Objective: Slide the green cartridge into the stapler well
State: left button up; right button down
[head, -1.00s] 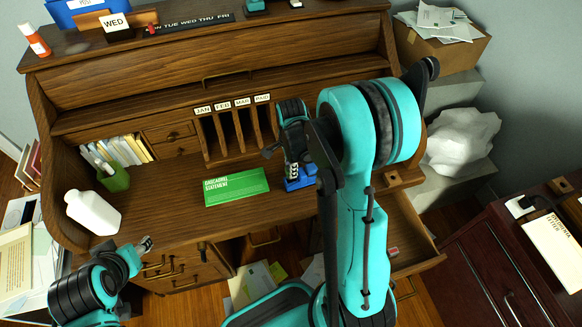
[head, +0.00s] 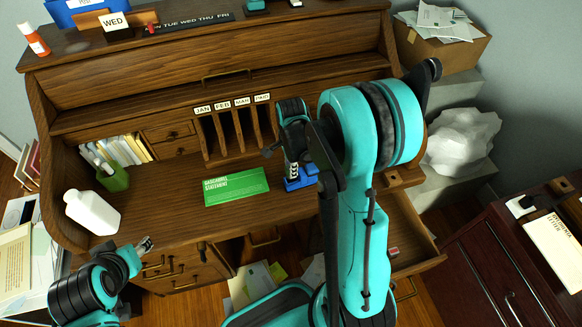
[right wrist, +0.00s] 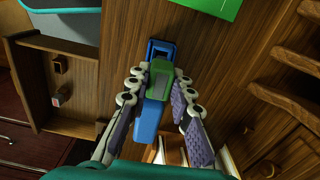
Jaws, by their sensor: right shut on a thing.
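The blue stapler (head: 300,181) sits on the desk to the right of a green card, below my right gripper (head: 287,160). In the right wrist view the stapler (right wrist: 153,119) shows as a blue body running between my right gripper's fingers (right wrist: 161,75). The green cartridge (right wrist: 161,69) is between the fingertips, over the stapler. The right gripper is shut on it.
The green card (head: 236,187) lies flat on the desk. A white bottle (head: 93,213) and green pen cup (head: 114,178) stand at the left. Labelled slots (head: 236,130) rise behind. An open drawer (head: 402,232) juts out at the right. The desk middle is mostly clear.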

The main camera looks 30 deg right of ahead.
jog(key=shift+f, duration=0.1)
jog(key=shift+f+b, duration=1.7)
jog(key=shift+f, duration=0.1)
jog(key=c, duration=1.3)
grip_release()
notch_tip(320, 180, up, 12)
jog(key=shift+r, duration=0.1)
